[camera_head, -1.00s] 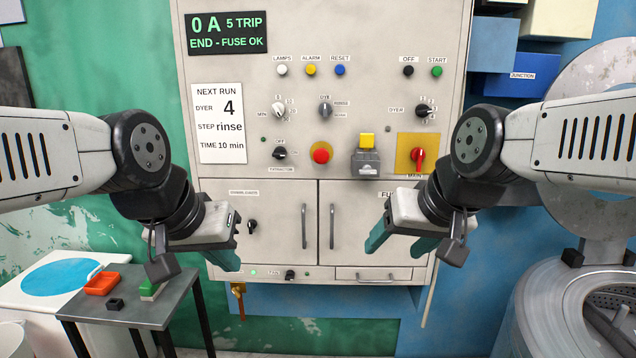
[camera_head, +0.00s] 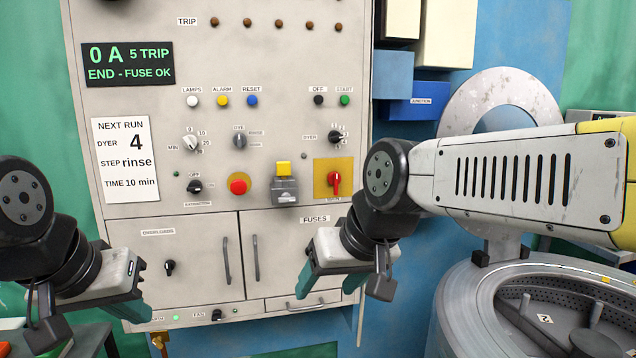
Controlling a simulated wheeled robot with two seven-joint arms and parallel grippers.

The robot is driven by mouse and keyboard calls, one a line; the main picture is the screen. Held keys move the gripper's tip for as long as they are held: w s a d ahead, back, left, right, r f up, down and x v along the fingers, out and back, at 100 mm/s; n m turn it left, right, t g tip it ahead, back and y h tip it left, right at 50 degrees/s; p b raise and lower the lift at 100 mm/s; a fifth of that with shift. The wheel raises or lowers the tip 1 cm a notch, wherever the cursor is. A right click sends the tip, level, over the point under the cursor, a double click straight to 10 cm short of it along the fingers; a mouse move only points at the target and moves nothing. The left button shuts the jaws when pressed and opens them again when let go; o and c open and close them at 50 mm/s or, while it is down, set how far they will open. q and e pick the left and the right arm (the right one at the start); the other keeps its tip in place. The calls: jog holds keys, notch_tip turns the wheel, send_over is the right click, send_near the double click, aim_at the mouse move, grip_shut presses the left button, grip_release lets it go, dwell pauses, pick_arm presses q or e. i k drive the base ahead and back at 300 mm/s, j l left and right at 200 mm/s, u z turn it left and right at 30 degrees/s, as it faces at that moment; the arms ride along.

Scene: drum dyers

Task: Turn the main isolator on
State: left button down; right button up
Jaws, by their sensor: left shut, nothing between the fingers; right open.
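The main isolator is a red rotary handle (camera_head: 334,182) on a yellow plate (camera_head: 319,172), at the right side of the grey control panel (camera_head: 290,128). Its handle looks upright, and the label below it is partly hidden by my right arm. My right gripper (camera_head: 306,288) is open and empty, in front of the fuses doors, below and a little left of the isolator, apart from it. My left gripper (camera_head: 135,314) is shut and empty at the lower left, in front of the panel's bottom left corner, far from the isolator.
Left of the isolator are a grey box with a yellow top (camera_head: 284,185) and a red mushroom button (camera_head: 238,185). The dyer knob (camera_head: 335,137) is above it. Blue boxes (camera_head: 415,108) stick out right of the panel. A round metal drum (camera_head: 550,310) stands at the lower right.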

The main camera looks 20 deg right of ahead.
aim_at(334, 178)
jog(key=i+z, duration=0.75)
jog(key=z, duration=0.15)
jog(key=k+l+z, duration=0.3)
jog(key=l, duration=0.1)
